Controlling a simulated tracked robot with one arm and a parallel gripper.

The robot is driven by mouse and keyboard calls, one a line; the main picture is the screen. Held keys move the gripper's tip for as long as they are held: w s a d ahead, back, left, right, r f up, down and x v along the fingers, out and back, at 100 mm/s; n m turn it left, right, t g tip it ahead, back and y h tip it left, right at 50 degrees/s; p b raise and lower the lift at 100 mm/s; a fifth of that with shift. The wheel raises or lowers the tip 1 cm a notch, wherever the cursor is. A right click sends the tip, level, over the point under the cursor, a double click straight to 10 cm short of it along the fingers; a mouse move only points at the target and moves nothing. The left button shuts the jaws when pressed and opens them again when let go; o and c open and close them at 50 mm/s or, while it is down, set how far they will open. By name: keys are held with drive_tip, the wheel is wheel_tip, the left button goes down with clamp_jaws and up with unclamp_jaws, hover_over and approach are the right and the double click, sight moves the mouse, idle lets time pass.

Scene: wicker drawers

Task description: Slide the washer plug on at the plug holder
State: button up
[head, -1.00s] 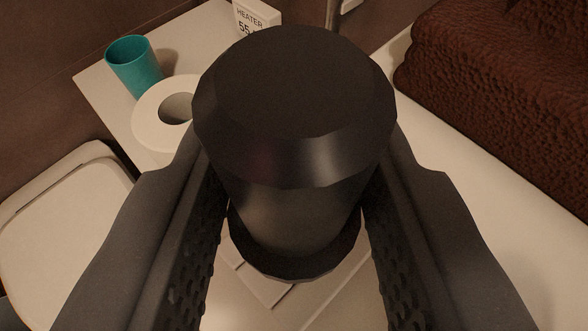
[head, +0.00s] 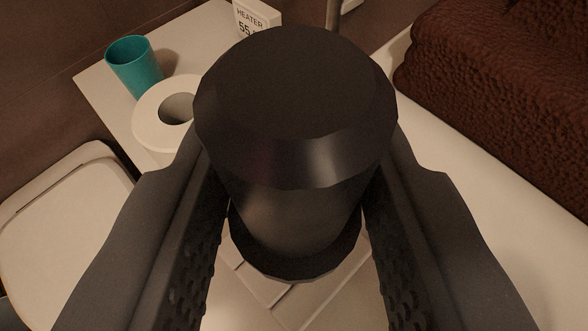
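A black, round-topped plug with a wide head, narrower neck and lower flange (head: 295,90) fills the middle of the head view. I take it for the washer plug. My gripper (head: 297,205) has one textured finger on each side of its neck and is shut on it. The plug's lower end is partly hidden by its own head and by the fingers. I cannot make out a plug holder. Whether anything touches the plug from below is also hidden.
At upper left, a teal cup (head: 134,66) and a white roll (head: 158,108) stand on a pale surface (head: 100,75). A box marked HEATER (head: 252,18) is behind. Pale surface at right is bare.

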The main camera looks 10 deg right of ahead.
sight(295, 245)
drive_tip(key=shift+f+b, duration=1.15)
drive_tip(key=shift+f, duration=0.75)
drive_tip(key=o, duration=1.1)
drive_tip(key=p+v, duration=0.2)
drive_tip(key=v, duration=1.1)
drive_tip(key=shift+s+a+r, duration=0.1)
drive_tip(key=shift+s, duration=0.25)
drive_tip(key=shift+r, duration=0.15)
drive_tip(key=a+r+n+p, duration=0.1)
drive_tip(key=a+r, duration=0.3)
drive_tip(key=r, duration=0.8)
drive_tip(key=a+r+p, duration=0.1)
drive_tip(key=a+r, duration=0.2)
drive_tip(key=r, duration=0.9)
drive_tip(key=s+a+r, duration=0.3)
drive_tip(key=a+r, duration=0.1)
drive_tip(key=r, duration=0.2)
drive_tip(key=s+a+r+t+y, duration=0.1)
drive_tip(key=s+a+r, duration=0.2)
drive_tip(key=r, duration=0.4)
drive_tip(key=s+a+r+t+p, duration=0.1)
drive_tip(key=s+a+r, duration=0.2)
drive_tip(key=a+r, duration=0.2)
drive_tip(key=shift+a+r+y, duration=0.15)
drive_tip(key=shift+r, duration=0.3)
drive_tip(key=shift+a+r+y, duration=0.15)
drive_tip(key=shift+a+r, duration=0.05)
drive_tip(key=shift+r, duration=0.2)
